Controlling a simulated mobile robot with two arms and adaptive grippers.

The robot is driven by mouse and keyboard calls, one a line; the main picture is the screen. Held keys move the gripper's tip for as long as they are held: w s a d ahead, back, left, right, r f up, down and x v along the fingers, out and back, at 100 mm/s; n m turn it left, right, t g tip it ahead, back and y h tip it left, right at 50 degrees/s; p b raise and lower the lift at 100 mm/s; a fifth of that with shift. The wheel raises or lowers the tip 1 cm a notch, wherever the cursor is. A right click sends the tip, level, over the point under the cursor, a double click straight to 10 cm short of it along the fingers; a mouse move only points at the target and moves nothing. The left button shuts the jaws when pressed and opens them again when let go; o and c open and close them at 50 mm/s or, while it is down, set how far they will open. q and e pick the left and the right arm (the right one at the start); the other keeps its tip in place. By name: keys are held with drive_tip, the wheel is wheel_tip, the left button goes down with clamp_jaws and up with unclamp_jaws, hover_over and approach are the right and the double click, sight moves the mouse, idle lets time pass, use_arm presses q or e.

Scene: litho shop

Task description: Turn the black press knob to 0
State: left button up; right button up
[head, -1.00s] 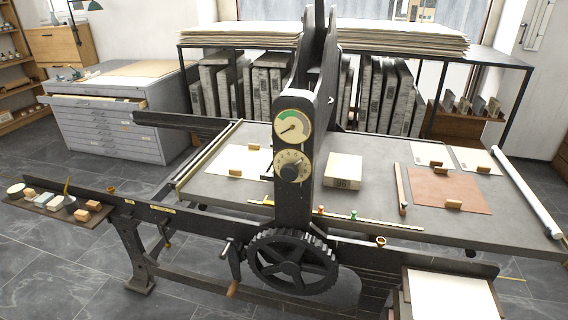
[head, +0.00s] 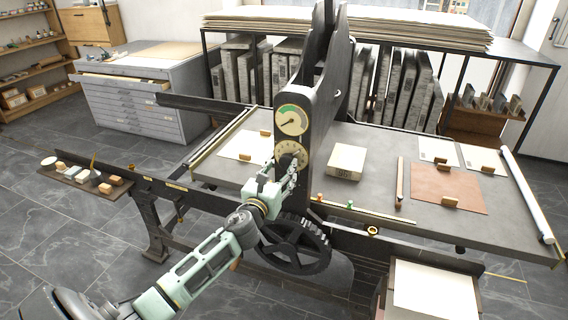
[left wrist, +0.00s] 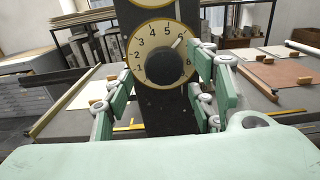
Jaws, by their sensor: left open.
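The black press knob (left wrist: 163,67) sits on a cream numbered dial (left wrist: 141,77) on the press's dark upright. Its light pointer slants up and right, close to the 6. In the head view my left gripper (head: 290,172) is in front of the dial (head: 291,150) and hides most of the knob. In the left wrist view my open left gripper (left wrist: 165,85) has green fingers to the left and right of the knob, with visible gaps and nothing held. The 0 mark cannot be made out. My right gripper is not in view.
A green-and-cream gauge (head: 291,120) is just above the dial. The dark gear wheel (head: 296,245) is below my gripper. The press bed (head: 375,150) carries a box (head: 346,161), papers and small blocks. A small tray (head: 62,177) is at the left.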

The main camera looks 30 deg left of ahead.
sight(284, 163)
use_arm(q)
drive_tip(key=shift+x, duration=1.85)
drive_tip(key=c, duration=1.1)
